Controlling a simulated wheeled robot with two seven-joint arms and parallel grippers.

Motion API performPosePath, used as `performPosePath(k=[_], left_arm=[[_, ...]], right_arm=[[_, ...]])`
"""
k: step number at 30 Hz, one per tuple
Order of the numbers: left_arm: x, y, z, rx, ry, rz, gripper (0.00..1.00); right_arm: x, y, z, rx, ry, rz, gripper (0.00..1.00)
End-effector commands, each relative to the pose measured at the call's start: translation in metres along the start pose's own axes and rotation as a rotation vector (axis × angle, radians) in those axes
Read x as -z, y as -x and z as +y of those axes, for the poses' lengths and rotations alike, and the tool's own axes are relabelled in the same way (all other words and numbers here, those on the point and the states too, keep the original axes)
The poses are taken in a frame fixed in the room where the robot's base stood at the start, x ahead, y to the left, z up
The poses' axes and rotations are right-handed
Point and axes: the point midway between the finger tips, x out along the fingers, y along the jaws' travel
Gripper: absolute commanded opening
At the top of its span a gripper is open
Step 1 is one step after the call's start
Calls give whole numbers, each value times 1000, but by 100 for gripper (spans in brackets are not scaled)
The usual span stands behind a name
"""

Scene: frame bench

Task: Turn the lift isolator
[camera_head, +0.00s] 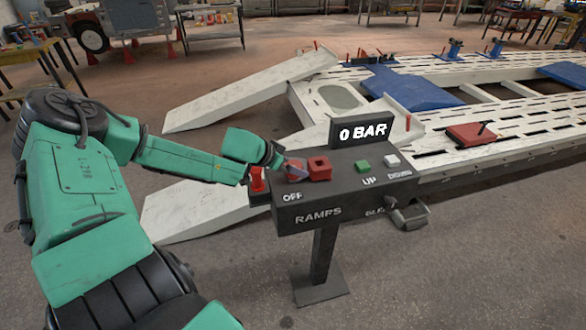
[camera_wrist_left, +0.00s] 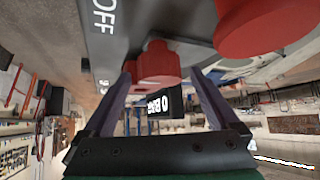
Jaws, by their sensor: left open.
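A dark control panel (camera_head: 335,190) on a post has an OFF label, UP and DOWN labels and RAMPS on its front. A blocky red knob (camera_head: 320,167) sits on its top, right of my left gripper (camera_head: 296,170). In the left wrist view my gripper (camera_wrist_left: 160,75) is open, with a red knob (camera_wrist_left: 157,62) in the gap between its fingertips. The fingers do not look closed on it. A larger round red part (camera_wrist_left: 262,25) is close by at upper right. My fingers partly hide red parts above OFF in the head view. My right gripper is out of view.
A 0 BAR display (camera_head: 363,132) rises behind the panel. A green button (camera_head: 362,165), a white button (camera_head: 392,161) and a red control (camera_head: 257,179) at the left end are close by. White ramps (camera_head: 250,92) and a lift frame lie behind.

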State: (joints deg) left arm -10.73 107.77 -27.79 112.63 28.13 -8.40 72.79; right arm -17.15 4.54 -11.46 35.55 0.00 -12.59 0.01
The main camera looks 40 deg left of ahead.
Motion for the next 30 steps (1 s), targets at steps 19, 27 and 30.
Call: performPosePath(k=[19, 27, 30], left_arm=[[0, -8, 0, -1, 0, 1, 0], [1, -8, -1, -3, -3, 1, 0], [1, -8, -6, -8, -10, 0, 0]], right_arm=[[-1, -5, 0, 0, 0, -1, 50], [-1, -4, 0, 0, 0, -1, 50], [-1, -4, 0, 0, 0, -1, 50]])
